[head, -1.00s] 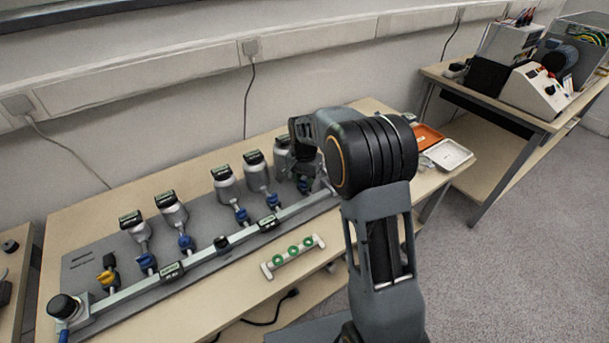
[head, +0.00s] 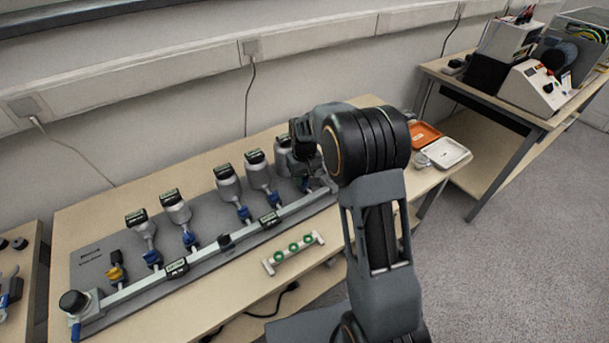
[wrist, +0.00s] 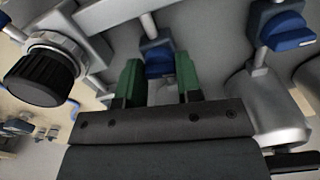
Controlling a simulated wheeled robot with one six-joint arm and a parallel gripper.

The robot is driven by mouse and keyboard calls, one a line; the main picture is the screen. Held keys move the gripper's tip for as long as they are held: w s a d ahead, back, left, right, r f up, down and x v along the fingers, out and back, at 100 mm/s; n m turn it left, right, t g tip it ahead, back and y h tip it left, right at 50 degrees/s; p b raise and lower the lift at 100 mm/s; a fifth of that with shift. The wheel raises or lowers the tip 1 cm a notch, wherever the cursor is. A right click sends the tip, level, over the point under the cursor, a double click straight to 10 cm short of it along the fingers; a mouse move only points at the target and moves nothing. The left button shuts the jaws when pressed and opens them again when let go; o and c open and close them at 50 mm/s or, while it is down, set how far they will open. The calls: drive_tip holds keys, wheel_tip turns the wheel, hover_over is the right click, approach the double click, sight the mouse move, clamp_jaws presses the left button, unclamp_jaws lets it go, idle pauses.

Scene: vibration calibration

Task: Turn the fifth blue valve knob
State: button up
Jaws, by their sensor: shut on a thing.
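A row of silver canisters with blue valve knobs stands along a metal rail on a grey base plate (head: 88,255). In the head view the blue knobs run from the first (head: 152,258) through the second (head: 190,240), third (head: 244,213) and fourth (head: 273,198) to the fifth (head: 305,185) at the far right. My gripper is at the fifth one, and my arm partly hides its canister. In the wrist view the green fingers of my gripper (wrist: 159,70) stand on either side of the fifth knob (wrist: 158,58), shut on it. A neighbouring blue knob (wrist: 288,30) is apart at the right.
A yellow knob (head: 116,273) and a black round knob (head: 73,301) are at the rail's left end. A holder with green rings (head: 293,250) lies in front. An orange tray (head: 424,134) and white tray (head: 447,153) lie right. A black ribbed knob (wrist: 40,75) is close left of my gripper.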

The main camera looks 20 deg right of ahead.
sight(304, 178)
drive_tip(key=shift+n, duration=1)
drive_tip(key=o, duration=0.9)
drive_tip(key=shift+o, duration=0.2)
wheel_tip(304, 178, up, 14)
drive_tip(key=p, duration=0.1)
drive_tip(key=shift+p, duration=0.35)
drive_tip(key=shift+f, duration=0.1)
